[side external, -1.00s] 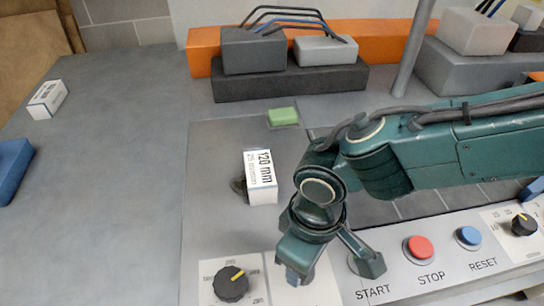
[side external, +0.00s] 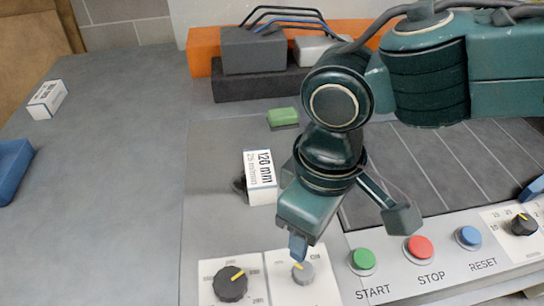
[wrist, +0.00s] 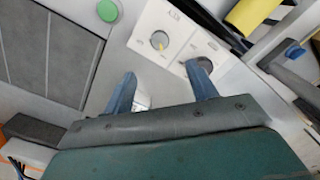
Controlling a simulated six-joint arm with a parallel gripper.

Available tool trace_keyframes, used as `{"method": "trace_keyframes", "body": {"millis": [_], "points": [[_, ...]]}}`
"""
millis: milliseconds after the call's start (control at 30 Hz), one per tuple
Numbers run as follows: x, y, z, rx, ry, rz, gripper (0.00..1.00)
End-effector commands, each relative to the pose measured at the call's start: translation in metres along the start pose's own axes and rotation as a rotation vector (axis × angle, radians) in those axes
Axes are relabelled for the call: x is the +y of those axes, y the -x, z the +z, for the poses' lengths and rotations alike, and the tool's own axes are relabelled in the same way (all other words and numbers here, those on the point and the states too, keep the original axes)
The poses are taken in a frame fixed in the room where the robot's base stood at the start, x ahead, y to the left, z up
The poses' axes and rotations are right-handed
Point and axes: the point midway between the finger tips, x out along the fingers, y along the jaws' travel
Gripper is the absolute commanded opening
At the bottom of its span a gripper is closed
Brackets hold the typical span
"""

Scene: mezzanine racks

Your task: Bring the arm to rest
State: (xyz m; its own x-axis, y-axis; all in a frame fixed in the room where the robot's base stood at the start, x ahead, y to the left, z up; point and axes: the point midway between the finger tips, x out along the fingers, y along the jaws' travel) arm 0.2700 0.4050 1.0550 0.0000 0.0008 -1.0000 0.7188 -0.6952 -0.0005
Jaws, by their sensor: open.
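My gripper (side external: 298,246) hangs over the front control panel, fingers down, apart from the panel surface. The grey knob (wrist: 159,40) and the dark knob (wrist: 203,65) lie beyond the fingertips there. The dark knob (side external: 230,284) is left of the gripper in the side view.
Green START (side external: 362,259), red STOP (side external: 418,248) and blue RESET (side external: 468,237) buttons line the panel to the right. A white box marked 120 mm (side external: 260,178) stands just left of my gripper. A green block (side external: 283,116) sits behind. The left grey table is largely clear.

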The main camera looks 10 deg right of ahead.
Motion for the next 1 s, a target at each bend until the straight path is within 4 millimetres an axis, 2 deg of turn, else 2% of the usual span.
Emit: {"method": "trace_keyframes", "body": {"millis": [267,467,667,800,1000], "points": [[0.01,0.006,0.003,0.01,-0.016,-0.002,0.57],[0.045,0.028,0.017,0.045,-0.074,-0.006,0.57],[0.097,0.058,0.049,0.102,-0.166,-0.006,0.57],[0.131,0.077,0.079,0.146,-0.237,-0.001,0.57],[0.17,0.097,0.127,0.206,-0.335,0.013,0.57]]}}
